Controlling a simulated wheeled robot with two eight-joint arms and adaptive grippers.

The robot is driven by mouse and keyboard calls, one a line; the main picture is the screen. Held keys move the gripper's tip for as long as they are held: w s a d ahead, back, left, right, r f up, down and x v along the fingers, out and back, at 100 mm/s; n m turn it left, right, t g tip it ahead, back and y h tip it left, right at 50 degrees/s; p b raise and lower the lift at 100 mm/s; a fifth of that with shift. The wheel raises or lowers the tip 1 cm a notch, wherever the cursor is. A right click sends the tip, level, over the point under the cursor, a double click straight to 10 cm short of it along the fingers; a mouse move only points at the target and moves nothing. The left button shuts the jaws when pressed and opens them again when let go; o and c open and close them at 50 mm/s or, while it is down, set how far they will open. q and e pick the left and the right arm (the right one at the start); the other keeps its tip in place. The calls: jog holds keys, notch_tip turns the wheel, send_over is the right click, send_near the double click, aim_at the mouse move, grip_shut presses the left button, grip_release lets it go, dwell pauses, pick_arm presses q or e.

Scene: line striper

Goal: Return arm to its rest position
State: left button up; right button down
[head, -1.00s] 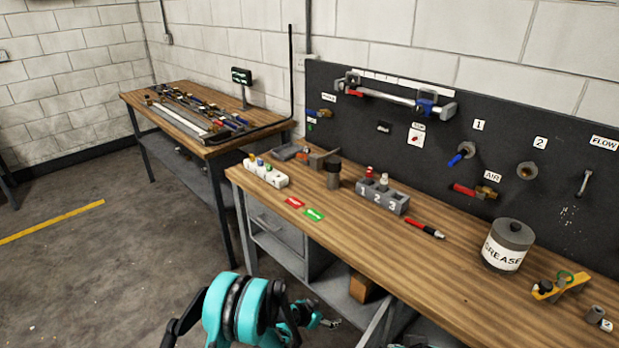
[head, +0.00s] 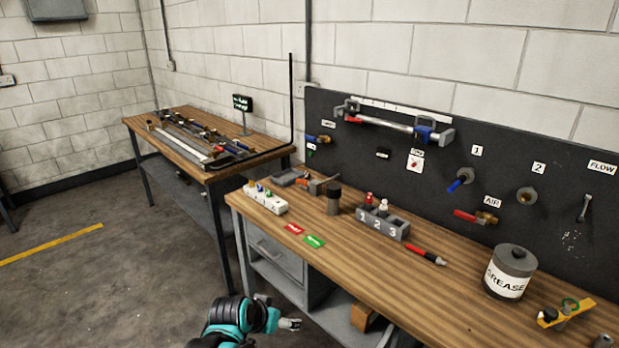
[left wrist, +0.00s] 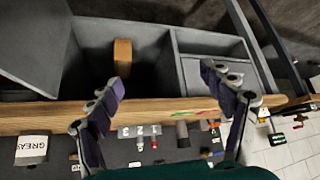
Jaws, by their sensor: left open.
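My left arm (head: 226,320), black and teal, is low at the bottom of the head view, in front of the wooden workbench (head: 385,280). Its gripper (head: 277,311) is beside the bench's drawer side, below the top. In the left wrist view the gripper (left wrist: 168,88) has its two fingers wide apart with nothing between them. Behind the fingers that view shows the bench's front edge (left wrist: 60,118) and the grey shelf space below it. My right gripper is not in view.
A pegboard (head: 470,150) stands behind. A second table (head: 180,145) is at the back left. The floor (head: 120,290) at left is clear.

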pick_arm(q)
jog(key=s+a+r+n+y, duration=0.1)
jog(key=s+a, duration=0.3)
jog(key=s, duration=0.5)
jog(key=s+a+r+n+y, duration=0.1)
jog(key=s+a+r+n, duration=0.2)
jog(key=s, duration=0.7)
jog(key=shift+a+y, duration=0.4)
jog(key=shift+a, duration=0.85)
